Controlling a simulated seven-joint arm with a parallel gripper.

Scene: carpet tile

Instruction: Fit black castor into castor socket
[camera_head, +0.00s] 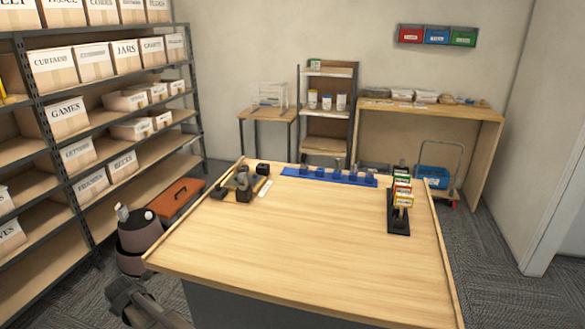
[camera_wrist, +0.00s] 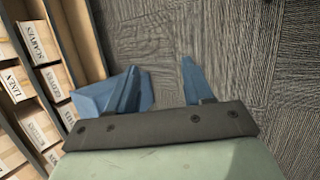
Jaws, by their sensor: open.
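A small wooden fixture (camera_head: 258,187) with dark parts on and around it stands at the back left of the table. A black round piece (camera_head: 263,169) at its back edge may be the black castor, but it is too small to be sure. A dark block (camera_head: 244,192) stands at the front of this group. I cannot tell which part is the castor socket. My gripper (camera_wrist: 160,82) is open and empty in the wrist view, its blue fingers apart over the carpet and away from the table. I cannot make out its fingers in the head view.
A blue strip (camera_head: 291,171) with several small upright items lies along the table's back edge. A black rack (camera_head: 398,224) with small coloured boxes stands at the right. The table's (camera_head: 300,250) middle and front are clear. Shelves (camera_head: 95,140) with boxes line the left wall.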

